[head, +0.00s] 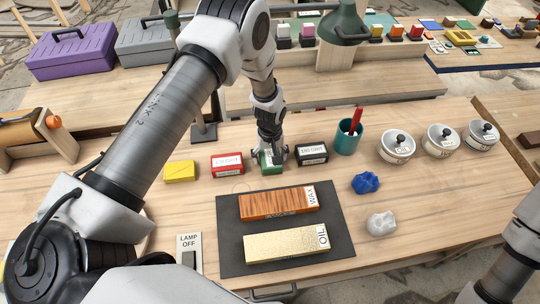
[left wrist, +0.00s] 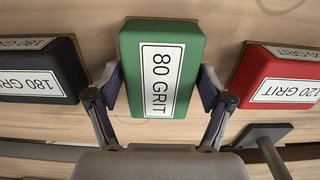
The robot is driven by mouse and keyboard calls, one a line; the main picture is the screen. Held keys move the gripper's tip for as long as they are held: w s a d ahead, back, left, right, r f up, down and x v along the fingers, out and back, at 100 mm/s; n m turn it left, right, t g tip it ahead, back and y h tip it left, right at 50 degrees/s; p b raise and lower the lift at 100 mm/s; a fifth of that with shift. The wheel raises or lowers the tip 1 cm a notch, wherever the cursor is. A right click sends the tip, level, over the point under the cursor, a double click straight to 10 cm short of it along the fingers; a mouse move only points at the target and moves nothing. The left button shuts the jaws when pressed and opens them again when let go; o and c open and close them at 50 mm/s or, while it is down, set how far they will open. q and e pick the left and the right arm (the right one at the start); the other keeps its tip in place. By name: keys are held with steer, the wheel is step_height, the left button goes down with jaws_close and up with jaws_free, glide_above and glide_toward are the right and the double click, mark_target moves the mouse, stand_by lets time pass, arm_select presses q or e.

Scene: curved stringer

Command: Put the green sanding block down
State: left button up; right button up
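The green sanding block (head: 268,158) is in the row of blocks on the bench, between the red and black blocks. In the left wrist view the green block (left wrist: 160,65) shows its white "80 GRIT" label. My left gripper (head: 270,158) comes down over it from above, with one finger against each side. The left gripper (left wrist: 160,88) looks shut on the block. I cannot tell whether the block's underside touches the bench. My right gripper is not in view.
The red block (head: 228,163) and black block (head: 313,153) stand close on either side. A yellow block (head: 180,171) is farther left. A green cup (head: 347,138) stands to the right. A dark mat (head: 230,256) with wax and oil boards lies in front.

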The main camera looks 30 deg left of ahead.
mark_target(270, 155)
arm_select(q)
steer(key=shift+r, duration=0.1)
steer(key=shift+r, duration=0.2)
step_height(270, 155, up, 12)
steer(key=b, duration=0.3)
steer(key=shift+f, duration=0.15)
